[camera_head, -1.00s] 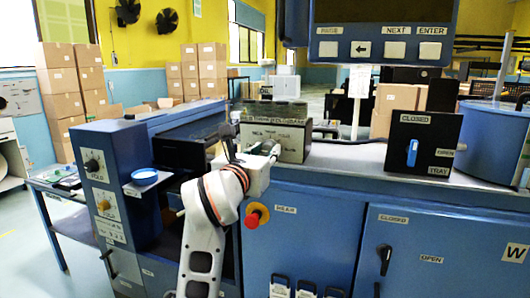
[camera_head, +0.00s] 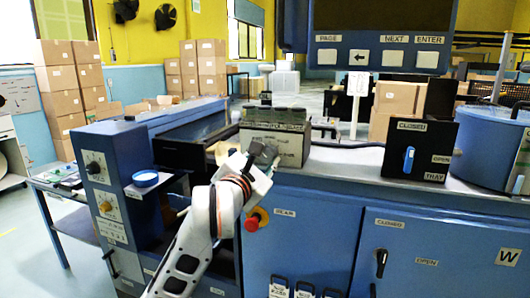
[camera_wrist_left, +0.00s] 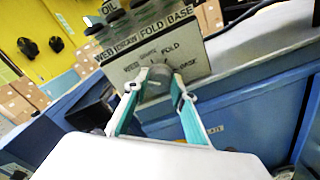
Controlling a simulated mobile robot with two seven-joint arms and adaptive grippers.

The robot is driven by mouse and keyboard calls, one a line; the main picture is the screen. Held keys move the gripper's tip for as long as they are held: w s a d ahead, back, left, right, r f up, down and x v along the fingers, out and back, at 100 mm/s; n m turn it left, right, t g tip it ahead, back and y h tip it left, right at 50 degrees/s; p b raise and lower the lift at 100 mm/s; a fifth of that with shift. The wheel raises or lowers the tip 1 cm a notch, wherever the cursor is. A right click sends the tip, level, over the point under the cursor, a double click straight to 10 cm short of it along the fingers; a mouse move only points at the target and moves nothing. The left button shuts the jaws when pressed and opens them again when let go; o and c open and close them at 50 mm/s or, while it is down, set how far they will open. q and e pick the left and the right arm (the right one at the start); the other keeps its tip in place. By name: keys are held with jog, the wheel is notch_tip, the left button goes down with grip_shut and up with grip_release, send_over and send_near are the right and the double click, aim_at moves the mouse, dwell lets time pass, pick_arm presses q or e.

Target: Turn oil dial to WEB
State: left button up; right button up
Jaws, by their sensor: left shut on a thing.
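The oil box (camera_head: 290,146) stands on the machine top in the head view. In the left wrist view its front panel (camera_wrist_left: 196,55) is tilted and carries the words WEB, FOLD and BASE around a grey dial, plus one small blurred label. My left gripper (camera_wrist_left: 158,84) is shut on this oil dial (camera_wrist_left: 156,74), one finger on each side. In the head view my left gripper (camera_head: 262,154) is against the front of the box and hides the dial. I cannot tell surely which word the dial points at. My right gripper is not in view.
A red stop button (camera_head: 251,223) sits on the machine front just below my left wrist. A black tray switch box (camera_head: 419,149) with a blue lever stands to the right. A blue column with two dials (camera_head: 99,180) is at the left. The machine top between is mostly clear.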

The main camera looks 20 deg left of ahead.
pick_arm(q)
jog(key=shift+m+p, duration=0.5)
jog(key=shift+m, duration=0.3)
jog(key=o, duration=1.1)
jog(key=shift+c, duration=0.2)
jog(key=s, duration=0.7)
jog(key=shift+s, duration=0.25)
jog(key=shift+a, duration=0.15)
